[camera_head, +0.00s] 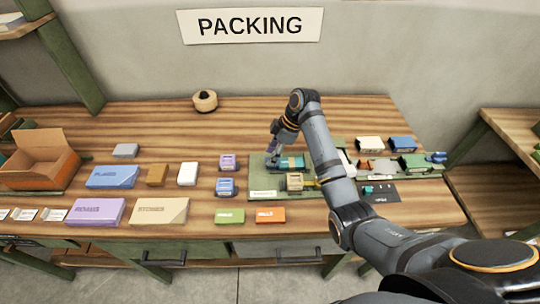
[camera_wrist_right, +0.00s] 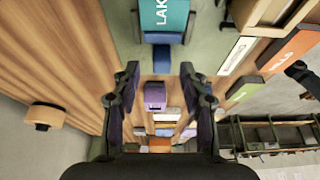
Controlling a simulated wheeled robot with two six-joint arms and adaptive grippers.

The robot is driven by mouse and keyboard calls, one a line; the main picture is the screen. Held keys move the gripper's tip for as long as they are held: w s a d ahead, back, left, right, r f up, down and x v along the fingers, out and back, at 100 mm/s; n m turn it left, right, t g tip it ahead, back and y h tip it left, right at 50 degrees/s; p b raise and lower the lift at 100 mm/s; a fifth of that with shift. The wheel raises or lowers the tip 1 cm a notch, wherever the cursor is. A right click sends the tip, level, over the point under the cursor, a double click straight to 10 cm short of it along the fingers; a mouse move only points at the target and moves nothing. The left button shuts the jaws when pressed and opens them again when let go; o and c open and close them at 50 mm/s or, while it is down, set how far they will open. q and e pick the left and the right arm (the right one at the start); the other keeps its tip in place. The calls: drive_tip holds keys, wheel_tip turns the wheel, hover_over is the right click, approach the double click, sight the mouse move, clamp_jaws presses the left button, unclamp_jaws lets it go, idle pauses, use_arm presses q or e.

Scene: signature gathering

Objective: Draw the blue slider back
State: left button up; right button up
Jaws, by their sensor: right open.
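A dark blue block (camera_wrist_right: 162,58) shows in the right wrist view, joined by a flat blue piece to a teal block (camera_wrist_right: 164,14) with white letters; it looks like the blue slider. In the head view the teal block (camera_head: 291,162) sits on a green board (camera_head: 262,184), and the blue part is mostly hidden by my right gripper (camera_head: 272,150). In the wrist view my right gripper (camera_wrist_right: 159,72) is open, its fingertips on either side of the blue block's line. I cannot tell whether they touch it. My left gripper is not in view.
A tan block (camera_head: 294,181) stands on the board's front part. Purple (camera_head: 228,162) and blue (camera_head: 226,187) boxes stand left of the board. Green (camera_head: 230,215) and orange (camera_head: 270,214) boxes lie in front. Several blocks crowd the right, including a blue one (camera_head: 402,144).

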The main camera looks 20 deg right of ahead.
drive_tip(key=shift+s+a+f, duration=0.1)
drive_tip(key=shift+a+f, duration=0.15)
drive_tip(key=shift+f, duration=0.35)
drive_tip(key=shift+a+f, duration=0.1)
drive_tip(key=shift+f, duration=0.1)
drive_tip(key=c, duration=0.9)
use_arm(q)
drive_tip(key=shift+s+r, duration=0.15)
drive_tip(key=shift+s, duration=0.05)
use_arm(e)
clamp_jaws()
